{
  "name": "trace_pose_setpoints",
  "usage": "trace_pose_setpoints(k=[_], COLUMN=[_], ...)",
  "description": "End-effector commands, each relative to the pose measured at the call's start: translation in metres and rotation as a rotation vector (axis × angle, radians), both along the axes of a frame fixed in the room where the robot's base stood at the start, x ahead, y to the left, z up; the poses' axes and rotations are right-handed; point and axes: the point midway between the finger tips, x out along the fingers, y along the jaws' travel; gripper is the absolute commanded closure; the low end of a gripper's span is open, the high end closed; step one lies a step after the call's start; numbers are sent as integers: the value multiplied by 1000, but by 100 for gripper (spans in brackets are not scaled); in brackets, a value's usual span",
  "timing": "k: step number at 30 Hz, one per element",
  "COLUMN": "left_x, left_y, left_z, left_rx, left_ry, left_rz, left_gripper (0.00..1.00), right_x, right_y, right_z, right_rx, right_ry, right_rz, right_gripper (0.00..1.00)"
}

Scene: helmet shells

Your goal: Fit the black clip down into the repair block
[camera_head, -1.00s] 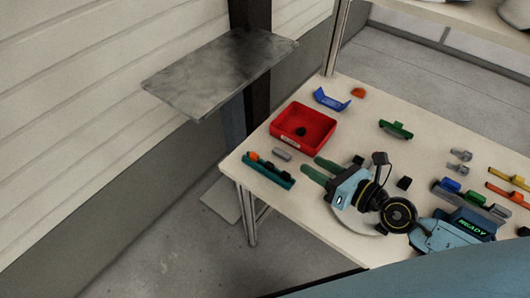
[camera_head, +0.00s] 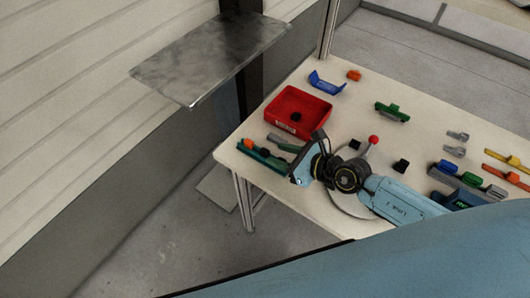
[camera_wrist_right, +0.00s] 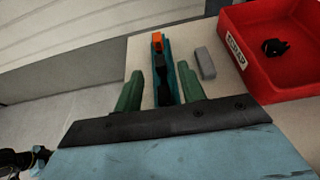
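A long teal block (camera_wrist_right: 183,76), perhaps the repair block, lies at the table's left edge with an orange piece (camera_wrist_right: 157,41) and dark pieces (camera_wrist_right: 161,68) along its top. In the head view the teal block (camera_head: 262,158) is partly hidden by my right gripper. My right gripper (camera_wrist_right: 160,88) is open, its green fingers apart on either side of the block's near end in the wrist view. I cannot tell its height above the block. Loose black clips lie on the table (camera_head: 401,165) and (camera_head: 355,145). My left gripper is not in view.
A red tray (camera_head: 270,122) labelled as scrap holds a black piece (camera_wrist_right: 274,47). A small grey block (camera_wrist_right: 205,63) lies beside the teal block. A blue part (camera_head: 326,84), a green part (camera_head: 391,112) and a red-knobbed lever (camera_head: 373,140) stand farther off. Several coloured parts lie at right.

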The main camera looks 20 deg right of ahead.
Motion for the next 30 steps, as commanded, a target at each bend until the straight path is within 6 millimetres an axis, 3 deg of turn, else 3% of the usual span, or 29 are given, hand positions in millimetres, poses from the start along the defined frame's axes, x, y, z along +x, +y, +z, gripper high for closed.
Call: trace_pose_setpoints(k=[6,15,24,30], left_x=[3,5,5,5], left_y=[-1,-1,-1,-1], left_z=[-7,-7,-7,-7], left_rx=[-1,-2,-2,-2], left_ry=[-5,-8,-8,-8], left_rz=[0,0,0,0], left_gripper=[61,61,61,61], right_x=[22,24,24,24], right_y=[18,20,20,20], right_z=[-14,-16,-16,-16], right_rx=[2,1,1,1], right_ry=[-2,0,0,0], right_rz=[0,0,0,0], right_gripper=[60,60,99,100])
